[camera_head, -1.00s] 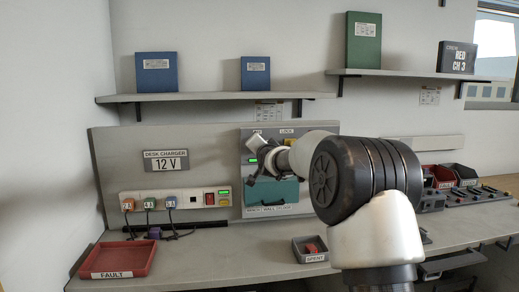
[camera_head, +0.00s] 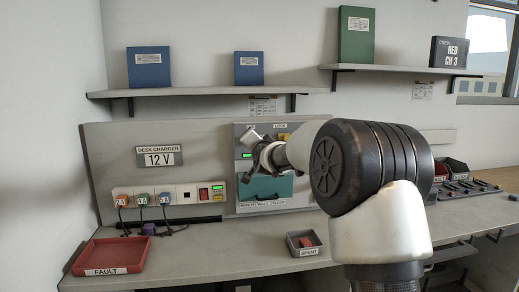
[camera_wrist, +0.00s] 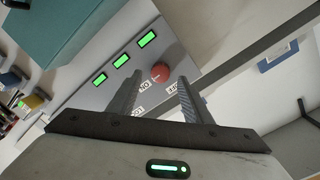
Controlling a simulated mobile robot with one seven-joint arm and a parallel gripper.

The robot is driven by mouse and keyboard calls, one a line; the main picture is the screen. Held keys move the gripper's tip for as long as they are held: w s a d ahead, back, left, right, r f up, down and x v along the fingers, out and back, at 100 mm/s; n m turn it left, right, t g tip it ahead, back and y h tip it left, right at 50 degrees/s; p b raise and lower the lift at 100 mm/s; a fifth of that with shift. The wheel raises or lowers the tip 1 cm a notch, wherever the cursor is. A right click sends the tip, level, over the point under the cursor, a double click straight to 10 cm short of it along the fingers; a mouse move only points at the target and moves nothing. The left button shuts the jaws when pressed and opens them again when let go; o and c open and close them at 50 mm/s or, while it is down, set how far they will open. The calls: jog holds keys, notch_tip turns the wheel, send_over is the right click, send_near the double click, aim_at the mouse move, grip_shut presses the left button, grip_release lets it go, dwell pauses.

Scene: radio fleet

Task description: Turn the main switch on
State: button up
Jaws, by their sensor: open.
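A round red knob (camera_wrist: 160,72) sits on the grey wall panel (camera_wrist: 125,82) in the wrist view. ON and OFF labels stand beside it, and several green lights are lit on the panel. Which label the knob points to is too small to tell. My gripper (camera_wrist: 158,79) is open, its two fingers on either side of the knob in this view; contact cannot be told. In the head view my gripper (camera_head: 247,157) is in front of the wall panel (camera_head: 243,203), and the knob is hidden there.
A teal cover (camera_head: 270,187) is on the panel's lower part. To the left are the desk charger strip (camera_head: 180,195) with plugs and a red switch, and a red FAULT tray (camera_head: 140,258). A grey SPENT bin (camera_head: 318,248) stands on the counter below. Shelves hang above.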

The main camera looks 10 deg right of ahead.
jog(key=s+r, duration=0.1)
jog(key=s, duration=1.4)
jog(key=shift+p, duration=0.3)
jog(key=shift+r, duration=0.1)
jog(key=s+f+n+g, duration=0.3)
jog(key=s+f+g, duration=0.15)
jog(key=s, duration=0.85)
jog(key=s+f+n+g, duration=0.3)
jog(key=s+f, duration=0.2)
jog(key=s, duration=0.8)
jog(key=s+f+n+g, duration=0.3)
jog(key=s+f+g, duration=0.15)
jog(key=s, duration=0.85)
notch_tip(320, 180, up, 25)
jog(key=p, duration=2.5)
jog(key=shift+w+a, duration=0.15)
jog(key=shift+w, duration=0.05)
